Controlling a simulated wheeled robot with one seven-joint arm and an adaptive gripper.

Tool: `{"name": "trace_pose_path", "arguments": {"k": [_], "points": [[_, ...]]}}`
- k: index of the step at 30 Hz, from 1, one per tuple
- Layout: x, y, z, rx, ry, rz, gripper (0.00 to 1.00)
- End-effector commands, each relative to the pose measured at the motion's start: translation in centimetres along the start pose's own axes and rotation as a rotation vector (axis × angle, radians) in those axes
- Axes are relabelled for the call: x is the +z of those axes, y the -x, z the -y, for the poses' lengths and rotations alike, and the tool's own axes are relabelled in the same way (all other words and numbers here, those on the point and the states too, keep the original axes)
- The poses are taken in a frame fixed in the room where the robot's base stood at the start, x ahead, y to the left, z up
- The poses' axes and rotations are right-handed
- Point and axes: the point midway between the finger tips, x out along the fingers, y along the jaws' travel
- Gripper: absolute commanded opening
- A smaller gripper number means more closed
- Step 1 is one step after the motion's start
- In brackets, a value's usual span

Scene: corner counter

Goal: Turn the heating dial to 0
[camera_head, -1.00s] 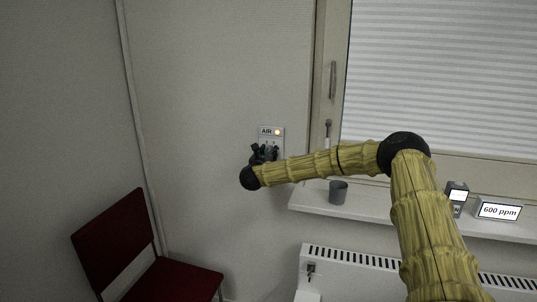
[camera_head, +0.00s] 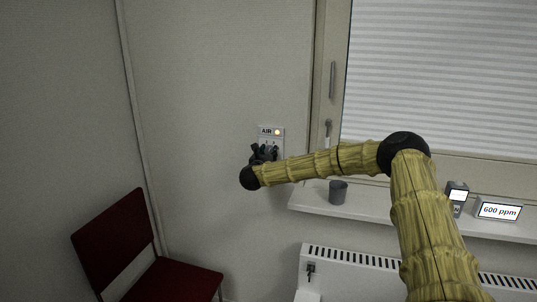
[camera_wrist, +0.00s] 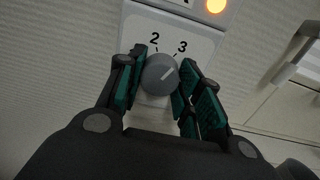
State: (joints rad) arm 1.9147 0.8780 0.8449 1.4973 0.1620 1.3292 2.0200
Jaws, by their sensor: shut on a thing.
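A round grey dial (camera_wrist: 160,74) with a white pointer line sits on a white wall plate (camera_wrist: 200,45). The numbers 2 and 3 show above it, and the pointer slants up and right, toward the 3 side. The other numbers, including any 0, are hidden or out of view. My gripper (camera_wrist: 164,62) is shut on the dial, one green-padded finger on each side. In the head view my gripper (camera_head: 263,154) is at the wall, just below the panel marked AIR (camera_head: 271,131), and largely covers the dial.
An amber light (camera_wrist: 216,5) glows on the panel above the dial. A window handle (camera_head: 328,130) is to the right. A grey cup (camera_head: 338,192) and a 600 ppm display (camera_head: 498,211) stand on the sill. A radiator (camera_head: 345,270) is below; a red chair (camera_head: 115,240) is lower left.

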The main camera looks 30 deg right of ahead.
Motion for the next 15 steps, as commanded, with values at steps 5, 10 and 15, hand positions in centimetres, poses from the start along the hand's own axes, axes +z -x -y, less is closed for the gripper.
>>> {"name": "trace_pose_path", "arguments": {"k": [5, 10, 15], "points": [[-0.01, -0.01, 0.02, 0.000, 0.000, 0.000, 0.11], [-0.01, -0.01, 0.02, 0.000, 0.000, 0.000, 0.11], [-0.01, 0.00, 0.01, 0.000, 0.000, 0.000, 0.58]]}}
